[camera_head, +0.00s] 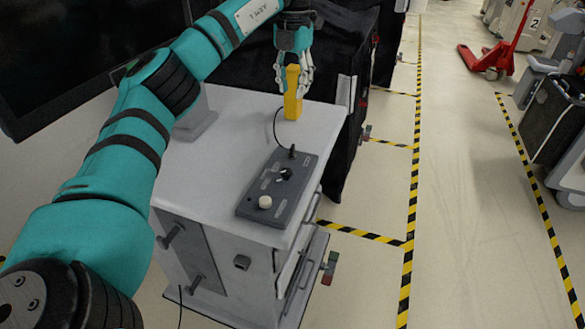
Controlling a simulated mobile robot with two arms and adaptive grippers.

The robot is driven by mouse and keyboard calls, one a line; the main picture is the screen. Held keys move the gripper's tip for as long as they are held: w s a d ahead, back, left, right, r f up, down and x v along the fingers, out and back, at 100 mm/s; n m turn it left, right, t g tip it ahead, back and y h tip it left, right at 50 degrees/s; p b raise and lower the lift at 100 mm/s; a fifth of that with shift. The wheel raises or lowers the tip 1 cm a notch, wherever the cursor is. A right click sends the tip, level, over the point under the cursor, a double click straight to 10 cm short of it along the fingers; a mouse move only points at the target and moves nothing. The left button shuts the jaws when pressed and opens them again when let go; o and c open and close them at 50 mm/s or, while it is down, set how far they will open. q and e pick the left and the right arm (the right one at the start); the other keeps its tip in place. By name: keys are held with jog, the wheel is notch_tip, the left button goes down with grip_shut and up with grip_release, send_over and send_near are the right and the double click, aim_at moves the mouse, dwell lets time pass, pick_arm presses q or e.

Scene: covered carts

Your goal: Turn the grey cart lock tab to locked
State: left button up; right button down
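I cannot tell for certain which part is the grey cart lock tab. A small grey piece with red and green marks (330,267) sticks out low at the right side of the white-topped cabinet (215,165). A similar small piece (366,132) shows at the black-covered cart (340,150) behind. My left gripper (292,90) points down with its fingers on both sides of a yellow block (292,104) at the back of the cabinet top. Whether the fingers press on it is unclear. My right gripper is not in view.
A dark control box (278,184) with knobs and a cable lies on the cabinet top. A dark screen (60,50) is at the left. A red pallet jack (490,58) stands at the back right. The floor aisle between striped tapes (412,190) is clear.

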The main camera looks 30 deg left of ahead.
pick_arm(q)
jog(key=n, duration=0.2)
send_near(292, 146)
notch_tip(292, 146, down, 10)
jog(key=shift+s+f, duration=0.1)
jog(key=shift+s, duration=0.05)
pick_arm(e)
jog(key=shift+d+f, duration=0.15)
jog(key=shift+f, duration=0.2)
pick_arm(q)
grip_shut()
